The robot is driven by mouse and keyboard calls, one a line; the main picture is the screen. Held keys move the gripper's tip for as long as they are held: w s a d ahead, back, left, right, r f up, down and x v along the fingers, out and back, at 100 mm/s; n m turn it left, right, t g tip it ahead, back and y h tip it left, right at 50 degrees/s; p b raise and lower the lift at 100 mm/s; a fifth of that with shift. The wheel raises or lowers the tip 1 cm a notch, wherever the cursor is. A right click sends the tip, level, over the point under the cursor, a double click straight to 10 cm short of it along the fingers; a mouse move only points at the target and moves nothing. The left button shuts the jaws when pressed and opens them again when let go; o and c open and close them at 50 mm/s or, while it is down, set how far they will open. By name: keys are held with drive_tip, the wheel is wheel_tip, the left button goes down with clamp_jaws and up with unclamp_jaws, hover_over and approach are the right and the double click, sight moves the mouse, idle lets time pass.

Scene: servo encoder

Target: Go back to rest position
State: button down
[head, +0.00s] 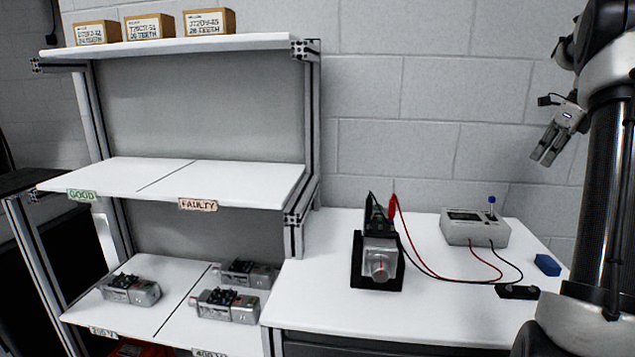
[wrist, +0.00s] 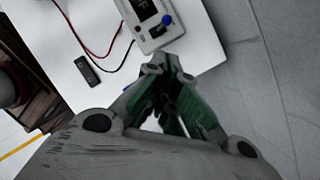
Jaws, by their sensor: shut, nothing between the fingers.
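My gripper (head: 549,144) is in the air at the right of the head view, above and behind the right end of the table, beside my dark arm. It is shut and empty, and touches nothing. In the wrist view my gripper's fingers (wrist: 170,100), with green inner pads, point toward the grey meter box. A servo motor (head: 380,262) sits in a black stand on the white table (head: 440,315), with a red and a black lead clipped at its top. The leads run to the meter box (head: 474,229), which has a blue-tipped switch; the box also shows in the wrist view (wrist: 152,36).
A shelf rack stands at left. Its middle shelf (head: 232,183), labelled GOOD and FAULTY, is empty. Several servos (head: 228,305) lie on the lower shelf. Small cardboard boxes (head: 209,22) stand on top. A blue block (head: 547,265) and a black device (head: 517,292) lie at the table's right.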

drive_tip(key=s+f+n+g, duration=0.1)
drive_tip(key=s+f+n, duration=0.35)
drive_tip(key=n, duration=0.25)
drive_tip(key=s+a+n+t+h, duration=0.1)
drive_tip(key=s+a+n, duration=1)
drive_tip(key=a, duration=0.3)
drive_tip(key=s+a+f+n+t+h, duration=0.1)
drive_tip(key=s+a+n+h, duration=0.1)
drive_tip(key=s+a+n, duration=1)
drive_tip(key=shift+s+a+t, duration=0.2)
drive_tip(key=shift+a+t, duration=0.1)
drive_tip(key=shift+a, duration=1.3)
